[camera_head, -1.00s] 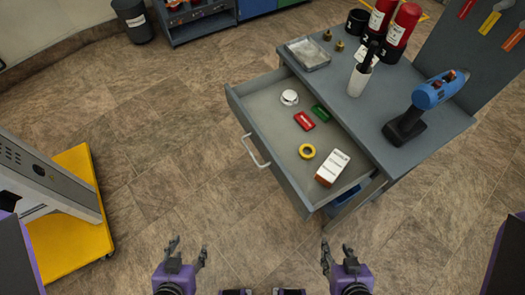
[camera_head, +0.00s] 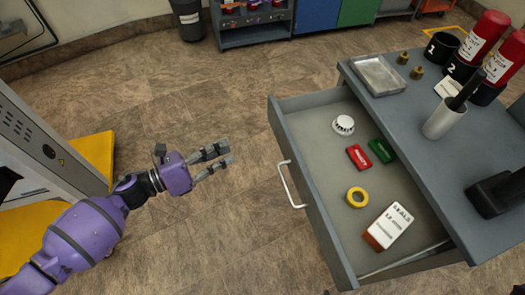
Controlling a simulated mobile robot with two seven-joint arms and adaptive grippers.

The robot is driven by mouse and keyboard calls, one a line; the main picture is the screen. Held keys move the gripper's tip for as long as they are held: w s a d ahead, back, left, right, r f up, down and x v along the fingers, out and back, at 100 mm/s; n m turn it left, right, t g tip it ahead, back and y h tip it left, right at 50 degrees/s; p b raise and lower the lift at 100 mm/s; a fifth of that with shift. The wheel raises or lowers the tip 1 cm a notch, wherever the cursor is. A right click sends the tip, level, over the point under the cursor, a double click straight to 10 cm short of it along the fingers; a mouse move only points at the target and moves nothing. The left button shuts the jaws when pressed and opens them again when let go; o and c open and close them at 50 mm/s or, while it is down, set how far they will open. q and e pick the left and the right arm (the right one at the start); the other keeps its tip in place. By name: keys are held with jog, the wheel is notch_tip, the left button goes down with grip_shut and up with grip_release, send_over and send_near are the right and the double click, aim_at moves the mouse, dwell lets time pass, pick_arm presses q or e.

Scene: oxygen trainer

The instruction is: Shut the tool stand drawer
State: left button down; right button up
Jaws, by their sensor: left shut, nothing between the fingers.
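The tool stand (camera_head: 408,124) is grey and stands at the right. Its drawer (camera_head: 298,150) is pulled out toward the left, with a white bar handle (camera_head: 289,186) on its front. Inside lie a white round item (camera_head: 343,125), a red piece (camera_head: 358,157), a green piece (camera_head: 382,151), a yellow ring (camera_head: 357,197) and a white and brown box (camera_head: 391,226). My left gripper (camera_head: 222,160) is purple with grey fingers, shut and empty. It is left of the handle, apart from it, pointing toward the drawer front. My right gripper is out of view.
On the stand top are a metal tray (camera_head: 378,75), brass fittings, a white cup (camera_head: 444,119), red cylinders and a dark tool base (camera_head: 499,193). A yellow-based machine (camera_head: 95,152) stands at the left. The floor between is clear.

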pick_arm(q)
jog(key=s+m+g+h, duration=0.25)
jog(key=s+m, duration=0.25)
jog(key=m, duration=0.3)
jog(key=p, duration=0.3)
send_near(287, 153)
jog(key=shift+g+y, duration=0.35)
jog(key=shift+g, duration=0.1)
jog(key=x, duration=0.2)
jog(key=r+x, duration=0.1)
jog(key=x, duration=0.2)
jog(key=shift+w+d, duration=0.15)
jog(key=shift+w, duration=0.05)
jog(key=shift+w+d+f, duration=0.15)
jog(key=shift+w+d, duration=0.1)
jog(key=shift+d, duration=0.45)
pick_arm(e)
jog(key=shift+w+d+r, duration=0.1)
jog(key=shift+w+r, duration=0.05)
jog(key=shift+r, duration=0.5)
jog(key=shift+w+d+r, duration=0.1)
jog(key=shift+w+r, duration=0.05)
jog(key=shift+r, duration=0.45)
pick_arm(q)
jog(key=shift+d, duration=0.1)
